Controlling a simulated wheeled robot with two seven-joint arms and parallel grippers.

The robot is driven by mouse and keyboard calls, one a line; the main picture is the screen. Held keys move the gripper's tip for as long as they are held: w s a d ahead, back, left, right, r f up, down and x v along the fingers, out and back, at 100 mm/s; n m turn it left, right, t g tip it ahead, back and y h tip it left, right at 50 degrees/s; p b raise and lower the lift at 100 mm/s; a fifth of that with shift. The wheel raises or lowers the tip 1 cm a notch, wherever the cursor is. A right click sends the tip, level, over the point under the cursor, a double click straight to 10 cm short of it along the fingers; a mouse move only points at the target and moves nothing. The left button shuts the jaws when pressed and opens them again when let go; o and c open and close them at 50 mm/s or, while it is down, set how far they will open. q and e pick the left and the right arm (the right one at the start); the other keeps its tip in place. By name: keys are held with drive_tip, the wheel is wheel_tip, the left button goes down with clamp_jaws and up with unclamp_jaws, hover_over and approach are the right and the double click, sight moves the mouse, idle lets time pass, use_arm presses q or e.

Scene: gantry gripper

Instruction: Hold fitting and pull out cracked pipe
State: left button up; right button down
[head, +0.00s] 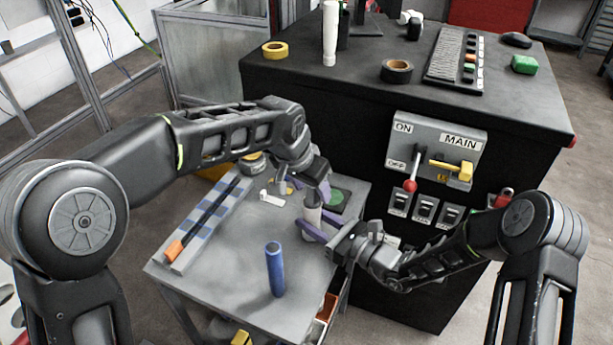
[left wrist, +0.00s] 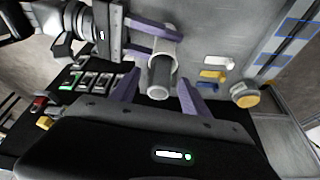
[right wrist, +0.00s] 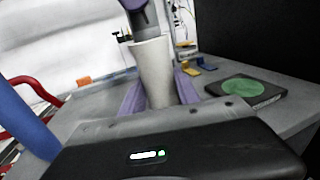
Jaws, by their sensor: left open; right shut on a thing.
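A pale fitting (head: 312,217) stands upright on the grey table, with the darker grey cracked pipe (left wrist: 158,88) rising from its top. My right gripper (head: 318,232) is shut on the fitting from the side; its purple fingers flank the fitting (right wrist: 153,72) in the right wrist view. My left gripper (head: 318,190) is above, pointing down, with its purple fingers spread. In the left wrist view the pipe's open end lies between and just beyond these fingers (left wrist: 158,95), with gaps on both sides. The pipe (right wrist: 144,22) also shows in the right wrist view. No crack can be made out.
A blue pipe (head: 275,268) stands upright at the table's front. A blue-checked strip with an orange-ended rod (head: 174,249) lies at left. A green disc on a dark pad (right wrist: 243,88) sits behind the fitting. The black cabinet (head: 365,130) borders the table at right.

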use_arm(q)
drive_tip(key=shift+x, duration=0.85)
drive_tip(key=shift+c, duration=0.2)
clamp_jaws()
drive_tip(key=shift+r, duration=0.1)
drive_tip(key=shift+r, duration=1.5)
drive_tip(key=shift+r, duration=0.1)
drive_tip(key=shift+r, duration=1.4)
drive_tip(key=shift+r, duration=0.2)
drive_tip(key=shift+r, duration=1.25)
